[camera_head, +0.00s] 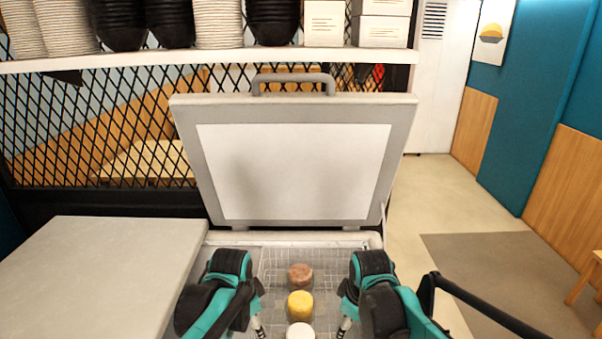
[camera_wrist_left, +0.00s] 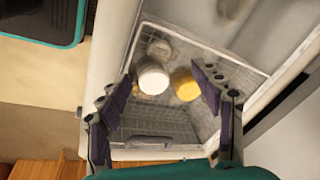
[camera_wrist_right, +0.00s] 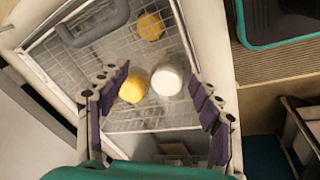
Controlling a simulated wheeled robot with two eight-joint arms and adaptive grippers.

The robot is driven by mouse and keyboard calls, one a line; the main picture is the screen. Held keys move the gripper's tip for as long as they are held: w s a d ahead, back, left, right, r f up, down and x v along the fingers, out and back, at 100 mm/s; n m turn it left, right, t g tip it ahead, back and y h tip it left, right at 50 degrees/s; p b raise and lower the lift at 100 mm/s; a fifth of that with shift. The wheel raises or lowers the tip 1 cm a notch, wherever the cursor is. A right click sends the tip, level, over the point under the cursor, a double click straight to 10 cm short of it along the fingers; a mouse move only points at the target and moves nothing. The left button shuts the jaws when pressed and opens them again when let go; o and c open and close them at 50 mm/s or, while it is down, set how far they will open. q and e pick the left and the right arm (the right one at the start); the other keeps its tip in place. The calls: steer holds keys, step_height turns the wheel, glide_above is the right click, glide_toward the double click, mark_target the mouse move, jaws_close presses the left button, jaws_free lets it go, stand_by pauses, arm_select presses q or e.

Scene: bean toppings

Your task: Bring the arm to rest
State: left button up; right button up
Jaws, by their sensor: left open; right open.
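My left gripper (camera_wrist_left: 168,115) is open and empty above the open chest with a wire basket. My right gripper (camera_wrist_right: 158,112) is also open and empty above it. In the head view both arms reach over the front of the chest, and their fingertips are mostly hidden. Between them, in a row in the basket, are a brown round item (camera_head: 300,275), a yellow one (camera_head: 299,304) and a white one (camera_head: 300,331). The white item shows in the left wrist view (camera_wrist_left: 152,78) and in the right wrist view (camera_wrist_right: 167,80). Neither gripper visibly touches an item.
The chest lid (camera_head: 294,172) stands raised behind the basket. A grey counter (camera_head: 95,270) adjoins on the left. A shelf (camera_head: 210,58) with stacked bowls and boxes runs above. A black bar (camera_head: 490,312) crosses at the lower right. Open floor (camera_head: 430,195) lies to the right.

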arm_select(q)
steer(key=s+a+r+n+t, duration=0.1)
steer(key=s+a+n+t, duration=0.3)
steer(key=s+n, duration=0.7)
steer(key=s+a, duration=0.1)
steer(key=s, duration=0.2)
steer(key=shift+s+a+r, duration=0.15)
steer(key=shift+s+a, duration=0.1)
steer(key=shift+a, duration=0.1)
arm_select(e)
steer(key=s+d+r+m+t, duration=0.1)
steer(key=s+d+m+t, duration=0.1)
steer(key=s+m, duration=0.3)
steer(key=s+d+m+t, duration=0.2)
steer(key=s+m, duration=0.4)
steer(key=s, duration=0.3)
steer(key=shift+s+d+r, duration=0.35)
steer(key=shift+d, duration=0.5)
arm_select(q)
steer(key=shift+c, duration=0.4)
